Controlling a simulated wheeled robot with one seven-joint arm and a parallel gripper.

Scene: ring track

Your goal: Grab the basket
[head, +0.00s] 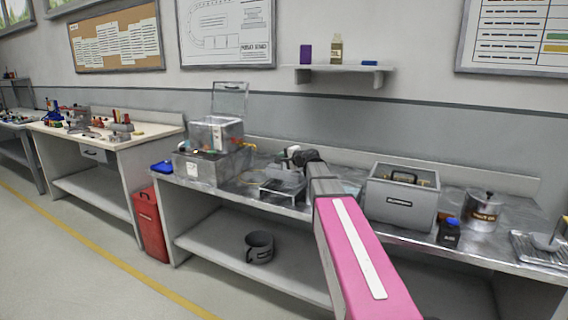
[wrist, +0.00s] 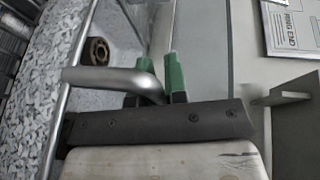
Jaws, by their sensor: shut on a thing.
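The basket appears to be the small grey metal tray-like thing (head: 283,187) on the metal bench in the head view, just below my gripper (head: 292,153). In the wrist view, a bent silver bar (wrist: 110,78), which looks like its handle, runs from the left to between the green fingertips of my gripper (wrist: 155,82). My gripper is shut on this handle. The fingers and dark gripper body hide the bar's lower end. I cannot tell whether the basket is lifted off the bench.
A lidded box machine (head: 215,132) stands left of the gripper. A grey case with a handle (head: 402,199) and a metal canister (head: 482,207) stand to the right. A wall shelf (head: 338,69) hangs behind the bench.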

